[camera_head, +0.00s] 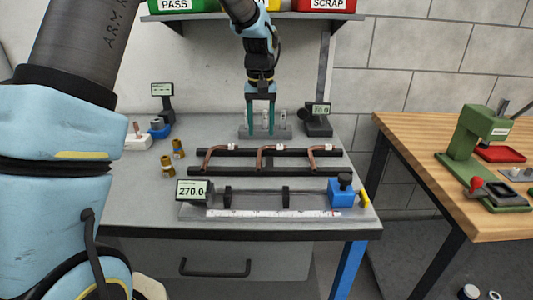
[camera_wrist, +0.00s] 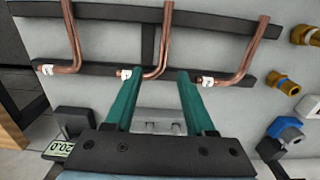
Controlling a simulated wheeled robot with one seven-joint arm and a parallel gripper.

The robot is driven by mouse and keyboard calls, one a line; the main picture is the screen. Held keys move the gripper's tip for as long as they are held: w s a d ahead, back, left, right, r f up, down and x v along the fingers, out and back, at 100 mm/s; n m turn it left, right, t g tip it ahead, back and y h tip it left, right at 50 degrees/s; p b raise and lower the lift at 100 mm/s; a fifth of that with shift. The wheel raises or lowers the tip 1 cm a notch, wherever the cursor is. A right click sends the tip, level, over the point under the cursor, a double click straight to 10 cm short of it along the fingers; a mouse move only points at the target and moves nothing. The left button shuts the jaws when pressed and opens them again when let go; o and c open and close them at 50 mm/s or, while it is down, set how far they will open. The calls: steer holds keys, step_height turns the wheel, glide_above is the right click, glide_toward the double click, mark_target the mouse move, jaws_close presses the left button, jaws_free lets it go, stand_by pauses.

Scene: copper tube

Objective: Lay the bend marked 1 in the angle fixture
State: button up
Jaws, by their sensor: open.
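Three L-shaped copper bends lie across a black two-rail rack (camera_head: 225,171): a left bend (camera_head: 211,155), a middle bend (camera_head: 264,155) and a right bend (camera_head: 312,155). Each has a white tag, too small to read, so I cannot tell which is marked 1. The wrist view shows them reversed, with the middle bend (camera_wrist: 166,40) just beyond my fingertips. My gripper (camera_head: 260,132) is open and empty, pointing down behind the rack. A grey block with short posts (camera_head: 284,132), possibly the angle fixture, stands behind the rack, partly hidden by my fingers.
A measuring bench (camera_head: 260,198) reading 270.0 lies in front of the rack. Brass fittings (camera_head: 167,166) stand left. A display stand (camera_head: 318,120) is back right, another (camera_head: 162,100) back left. PASS and SCRAP bins (camera_head: 325,5) are on the shelf above.

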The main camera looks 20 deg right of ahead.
mark_target(260, 152)
steer(key=shift+a+f+p, duration=0.15)
steer(key=shift+f+p, duration=0.5)
steer(key=shift+f, duration=1.05)
steer(key=shift+a+f+p, duration=0.15)
steer(key=shift+f+p, duration=0.5)
steer(key=shift+f, duration=1)
jaws_close()
